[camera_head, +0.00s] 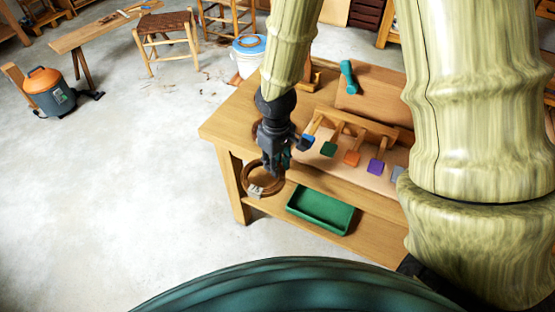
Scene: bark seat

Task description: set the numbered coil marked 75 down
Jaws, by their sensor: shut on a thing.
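My gripper (274,168) points down near the left front of the wooden workbench (232,120). It is shut on the rim of a brown ring-shaped coil (248,175). A pale tag (256,191) shows on the coil's near side; its number is too small to read. The coil appears in front of the bench top's edge, above the lower shelf (372,232); whether it touches anything is unclear. Another brown coil (257,128) shows partly behind my gripper on the bench top.
A green tray (345,226) sits on the lower shelf, right of the coil. A wooden rack (352,121) with several coloured blocks stands on the bench. A teal tool (348,76) lies on a board behind it.

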